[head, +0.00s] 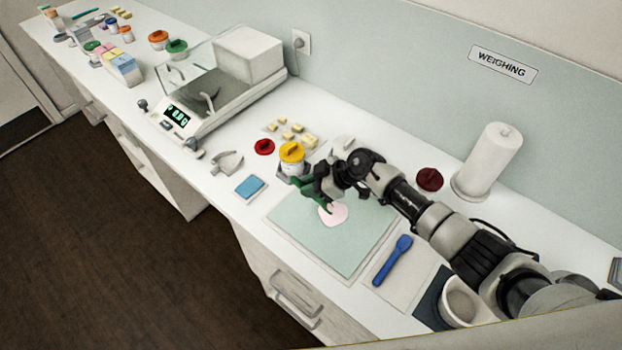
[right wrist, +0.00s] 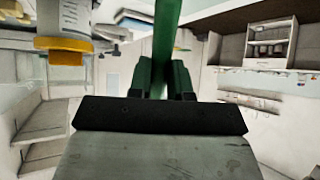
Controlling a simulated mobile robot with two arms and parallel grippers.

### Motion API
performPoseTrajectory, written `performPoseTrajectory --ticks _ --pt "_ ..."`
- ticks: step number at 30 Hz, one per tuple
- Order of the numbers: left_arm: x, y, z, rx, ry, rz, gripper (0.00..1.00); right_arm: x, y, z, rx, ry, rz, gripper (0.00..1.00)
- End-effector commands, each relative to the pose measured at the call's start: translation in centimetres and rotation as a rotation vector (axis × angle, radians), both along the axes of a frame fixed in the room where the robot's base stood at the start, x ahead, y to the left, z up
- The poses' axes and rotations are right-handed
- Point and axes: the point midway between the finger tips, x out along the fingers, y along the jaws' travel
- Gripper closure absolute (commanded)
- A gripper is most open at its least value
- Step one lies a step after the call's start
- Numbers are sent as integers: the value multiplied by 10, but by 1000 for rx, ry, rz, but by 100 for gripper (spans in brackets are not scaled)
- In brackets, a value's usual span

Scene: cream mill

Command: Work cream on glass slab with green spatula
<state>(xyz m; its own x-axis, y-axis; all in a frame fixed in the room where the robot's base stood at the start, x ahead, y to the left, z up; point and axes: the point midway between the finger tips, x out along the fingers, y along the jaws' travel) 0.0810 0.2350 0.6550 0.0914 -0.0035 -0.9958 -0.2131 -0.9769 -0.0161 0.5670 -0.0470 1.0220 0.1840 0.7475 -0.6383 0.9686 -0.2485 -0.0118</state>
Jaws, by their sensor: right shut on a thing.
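My right gripper (head: 318,187) is shut on the green spatula (head: 308,188) above the far part of the glass slab (head: 300,237). The spatula's green handle stands between the fingers in the right wrist view (right wrist: 166,35). Pink cream (head: 335,216) lies as a small rounded patch on the slab, just below the spatula's lower end. I cannot tell whether the spatula touches the cream. The gripper hides part of the spatula. My left gripper is not in view.
A blue spatula (head: 392,260) lies on a pale mat right of the slab. A blue pad (head: 250,187) lies left of it. A paper roll (head: 490,160) and a balance (head: 195,110) stand farther off.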

Motion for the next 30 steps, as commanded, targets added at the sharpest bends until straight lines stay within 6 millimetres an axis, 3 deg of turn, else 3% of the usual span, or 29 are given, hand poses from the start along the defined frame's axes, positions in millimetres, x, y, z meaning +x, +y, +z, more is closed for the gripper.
performPoseTrajectory --ticks 3,14,30 --pt "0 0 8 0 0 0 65 -6 1 1 0 2 1 100" --pt "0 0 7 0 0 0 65 -7 1 1 -1 0 0 100" --pt "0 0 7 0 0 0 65 -6 1 38 -1 -2 1 100"
